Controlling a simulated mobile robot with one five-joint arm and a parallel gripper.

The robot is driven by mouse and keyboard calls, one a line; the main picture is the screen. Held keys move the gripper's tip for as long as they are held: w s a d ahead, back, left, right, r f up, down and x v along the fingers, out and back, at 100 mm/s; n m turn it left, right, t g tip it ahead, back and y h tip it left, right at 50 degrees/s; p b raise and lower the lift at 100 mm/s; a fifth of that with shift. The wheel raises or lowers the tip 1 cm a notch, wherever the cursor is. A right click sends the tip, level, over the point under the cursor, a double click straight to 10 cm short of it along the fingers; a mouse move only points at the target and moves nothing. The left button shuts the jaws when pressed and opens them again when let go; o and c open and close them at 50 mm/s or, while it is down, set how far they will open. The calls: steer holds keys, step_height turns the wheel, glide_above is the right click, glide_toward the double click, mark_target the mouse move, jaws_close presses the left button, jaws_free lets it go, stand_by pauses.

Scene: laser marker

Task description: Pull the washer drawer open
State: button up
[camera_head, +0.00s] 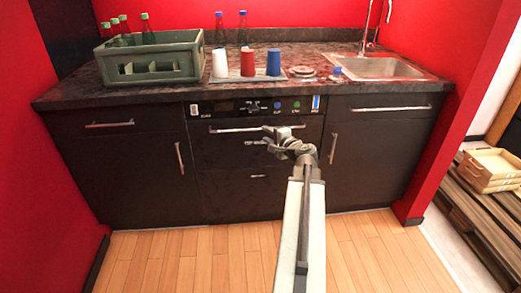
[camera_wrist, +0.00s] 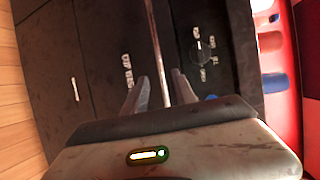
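The washer drawer (camera_head: 225,150) is a dark front in the middle of the counter unit, below a control panel, and looks flush with its neighbours. Its long metal handle bar (camera_head: 230,129) runs across its top. My gripper (camera_head: 274,136) is in front of the bar's right half and hides part of it. In the wrist view the drawer handle (camera_wrist: 158,50) appears as an upright bar running between the two fingers of my gripper (camera_wrist: 160,90). The fingers are open, with a gap on each side of the bar; I see no clear contact.
The control panel (camera_head: 240,107) with a knob is just above the handle. Dark cabinets (camera_head: 145,165) with handles stand on both sides. The counter holds a green crate (camera_head: 150,65), cups and a sink (camera_head: 380,67). The wooden floor (camera_head: 215,255) in front is clear.

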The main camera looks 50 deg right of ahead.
mark_target(253, 117)
steer(key=shift+m, duration=0.3)
steer(key=x, duration=0.3)
steer(key=d+b+x, duration=0.1)
steer(key=x, duration=0.3)
steer(key=shift+d+f, duration=0.1)
steer(key=shift+d, duration=0.1)
steer(key=shift+c, duration=0.3)
jaws_close()
stand_by(0.7)
